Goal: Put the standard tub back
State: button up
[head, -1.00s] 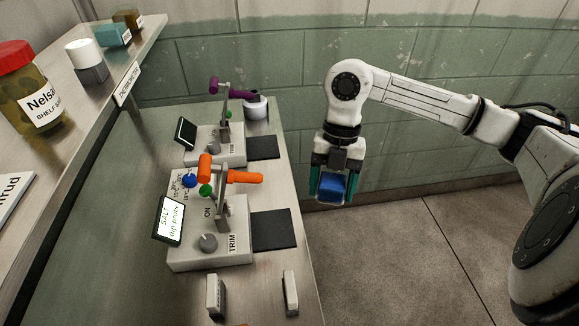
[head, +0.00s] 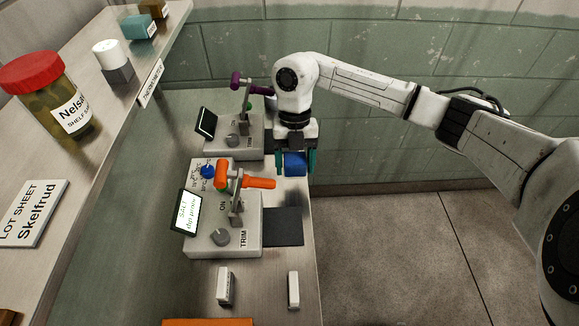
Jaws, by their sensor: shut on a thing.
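My gripper (head: 296,168) is shut on a small blue object (head: 295,165), held between its two teal fingers above the bench's right edge. The object looks like the tub, but I see no label on it. The gripper points down, beyond the dark pad (head: 283,227) of the near sizer (head: 225,235) and close to the far sizer (head: 235,137). The gripper and wrist hide part of the far sizer's right side and the bench behind.
Two small white blocks (head: 224,286) (head: 293,290) stand on the near bench. Orange (head: 247,180) and purple (head: 250,85) levers rise from the sizers. A shelf (head: 110,120) on the left holds a red-lidded jar (head: 52,90) and a white-capped container (head: 112,60). Open floor (head: 400,255) lies right.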

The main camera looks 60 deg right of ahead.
aim_at(289, 162)
jog(key=w+f, duration=0.1)
jog(key=w+d+f, duration=0.1)
jog(key=f, duration=0.1)
jog(key=shift+w, duration=0.1)
jog(key=shift+f+p, duration=0.65)
jog(key=shift+f, duration=0.95)
jog(key=o, duration=1.2)
jog(key=shift+f, duration=0.1)
jog(key=b+v, duration=0.2)
jog(key=v, duration=1)
jog(key=shift+w+b, duration=0.1)
jog(key=shift+b, duration=0.25)
